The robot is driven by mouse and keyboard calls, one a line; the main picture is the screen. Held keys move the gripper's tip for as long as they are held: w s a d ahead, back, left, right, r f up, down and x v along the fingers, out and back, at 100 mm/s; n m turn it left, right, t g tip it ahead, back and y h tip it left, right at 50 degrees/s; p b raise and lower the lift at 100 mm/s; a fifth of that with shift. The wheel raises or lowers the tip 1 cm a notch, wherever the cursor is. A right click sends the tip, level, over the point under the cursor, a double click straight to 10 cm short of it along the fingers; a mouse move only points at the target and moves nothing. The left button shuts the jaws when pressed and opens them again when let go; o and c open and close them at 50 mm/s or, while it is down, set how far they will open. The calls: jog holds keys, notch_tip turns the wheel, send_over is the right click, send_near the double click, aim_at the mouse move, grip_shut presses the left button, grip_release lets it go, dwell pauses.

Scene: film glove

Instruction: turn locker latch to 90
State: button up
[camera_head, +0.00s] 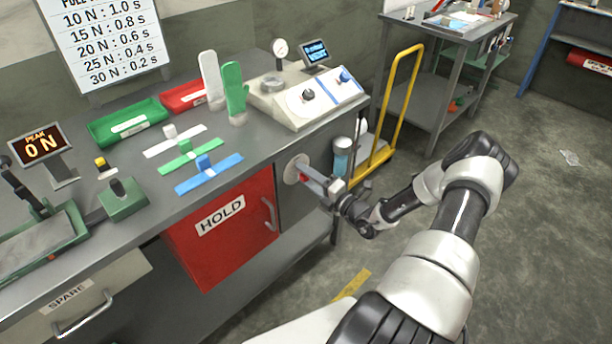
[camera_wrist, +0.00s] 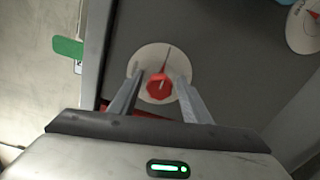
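The locker latch is a red knob (camera_wrist: 158,87) with a thin pointer, set on a round white plate (camera_wrist: 150,56). In the head view the plate (camera_head: 292,167) is on the grey front beside the red HOLD door, and my gripper partly hides the knob. My gripper (camera_head: 308,178) reaches in from the right. In the wrist view my gripper (camera_wrist: 157,97) is open, with one finger on each side of the red knob. Gaps seem to show between fingers and knob; I cannot tell whether either finger touches it.
The red HOLD door (camera_head: 235,240) with its bar handle is left of the latch. Above is the bench top (camera_head: 262,148) with a control box (camera_head: 290,105). A yellow-handled cart (camera_head: 400,85) stands behind my gripper. Open floor (camera_head: 545,200) lies to the right.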

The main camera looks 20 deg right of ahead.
dwell(0.3)
jog(key=p+v, duration=0.1)
jog(key=v, duration=1.6)
jog(key=shift+s+r, duration=0.1)
jog(key=shift+s, duration=0.05)
